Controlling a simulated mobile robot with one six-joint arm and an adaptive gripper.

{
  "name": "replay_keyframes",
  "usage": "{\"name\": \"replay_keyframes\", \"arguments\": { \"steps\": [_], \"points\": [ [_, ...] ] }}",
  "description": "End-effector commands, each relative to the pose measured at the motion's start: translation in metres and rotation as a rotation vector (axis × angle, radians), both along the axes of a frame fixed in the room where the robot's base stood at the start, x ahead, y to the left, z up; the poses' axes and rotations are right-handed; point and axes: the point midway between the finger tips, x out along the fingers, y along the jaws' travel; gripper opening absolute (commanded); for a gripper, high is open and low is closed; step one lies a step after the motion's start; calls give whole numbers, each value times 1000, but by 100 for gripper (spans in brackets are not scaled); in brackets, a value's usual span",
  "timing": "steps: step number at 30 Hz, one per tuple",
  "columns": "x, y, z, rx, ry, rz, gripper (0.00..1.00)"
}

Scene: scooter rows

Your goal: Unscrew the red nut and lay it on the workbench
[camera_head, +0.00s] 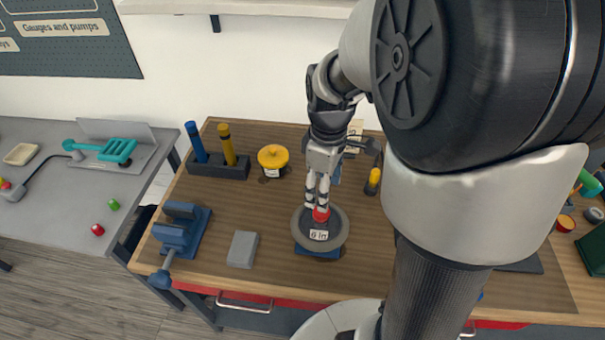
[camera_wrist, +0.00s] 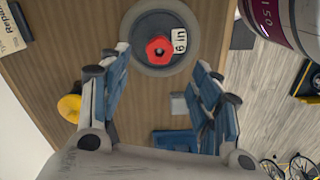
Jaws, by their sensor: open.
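The red nut (camera_head: 321,214) sits at the middle of a grey wheel (camera_head: 299,232) with a "6 in" label. The wheel lies flat on a blue stand (camera_head: 318,252) on the wooden workbench (camera_head: 272,222). My gripper (camera_head: 316,203) points down just above the nut. In the wrist view, the hexagonal nut (camera_wrist: 159,49) shows between the open fingers of my gripper (camera_wrist: 161,58), with room on both sides. I see no finger touching it, though the remaining height is hard to tell.
A blue vise (camera_head: 180,228) and a grey block (camera_head: 243,249) stand left of the wheel. A yellow round piece (camera_head: 273,157) and a tool holder (camera_head: 218,165) stand behind. Bare wood lies between them. A grey side bench (camera_head: 60,205) holds small red and green pieces.

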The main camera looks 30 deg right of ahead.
Motion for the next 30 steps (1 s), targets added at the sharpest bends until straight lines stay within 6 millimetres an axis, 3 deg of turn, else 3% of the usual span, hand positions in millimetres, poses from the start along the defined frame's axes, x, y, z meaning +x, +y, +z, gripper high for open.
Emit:
{"name": "replay_keyframes", "arguments": {
  "steps": [3,12,26,30],
  "points": [
    [-1,0,-28,1,3,-1,58],
    [0,0,-73,0,1,-1,58],
    [0,0,-83,0,-1,-1,58],
    [0,0,-83,0,-1,-1,49]
  ]
}}
